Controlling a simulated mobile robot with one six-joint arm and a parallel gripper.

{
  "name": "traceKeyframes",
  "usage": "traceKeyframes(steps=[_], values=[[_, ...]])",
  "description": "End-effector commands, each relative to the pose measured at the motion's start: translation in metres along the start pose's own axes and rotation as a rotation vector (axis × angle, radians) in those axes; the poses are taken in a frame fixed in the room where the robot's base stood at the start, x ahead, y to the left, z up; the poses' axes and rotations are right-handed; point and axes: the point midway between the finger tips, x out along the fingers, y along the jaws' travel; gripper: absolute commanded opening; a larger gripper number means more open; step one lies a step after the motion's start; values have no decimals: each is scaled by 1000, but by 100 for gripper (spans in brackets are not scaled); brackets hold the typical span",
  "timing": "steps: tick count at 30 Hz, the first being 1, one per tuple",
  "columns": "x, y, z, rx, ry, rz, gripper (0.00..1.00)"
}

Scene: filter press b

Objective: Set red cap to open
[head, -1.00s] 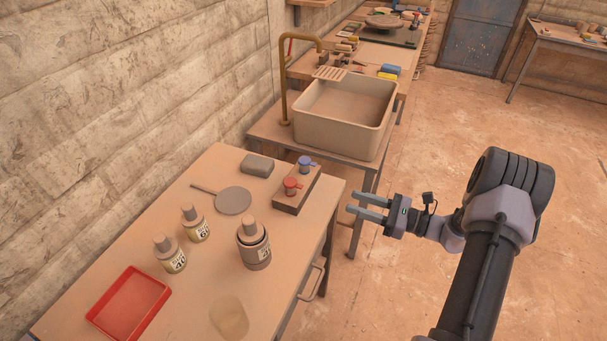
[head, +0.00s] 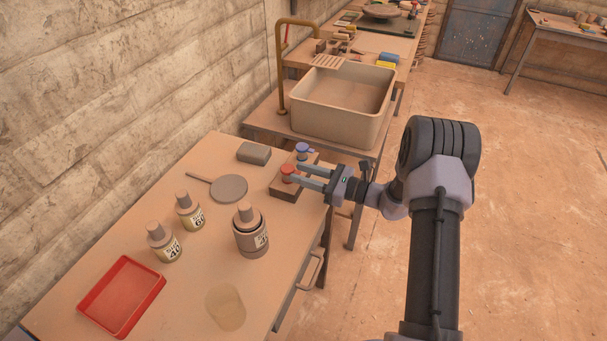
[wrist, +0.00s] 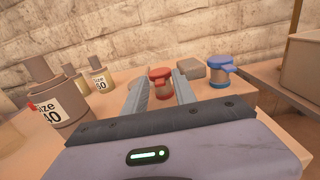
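A grey block (head: 254,153), a round paddle (head: 229,188), bottles (head: 189,214), a lidded container (head: 250,236), a clear cup (head: 226,308) and a red tray (head: 121,297) stand left and in front. A sink (head: 341,104) is behind. The floor at right is clear.

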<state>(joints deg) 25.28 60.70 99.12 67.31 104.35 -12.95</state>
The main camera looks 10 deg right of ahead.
Motion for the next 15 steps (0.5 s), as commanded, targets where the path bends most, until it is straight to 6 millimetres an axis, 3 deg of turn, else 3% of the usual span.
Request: traceKeyframes(steps=[1, 4, 15], values=[[0, 0, 0, 0, 0, 0, 21], [0, 0, 0, 0, 0, 0, 1], [0, 0, 4, 0, 22, 0, 0]])
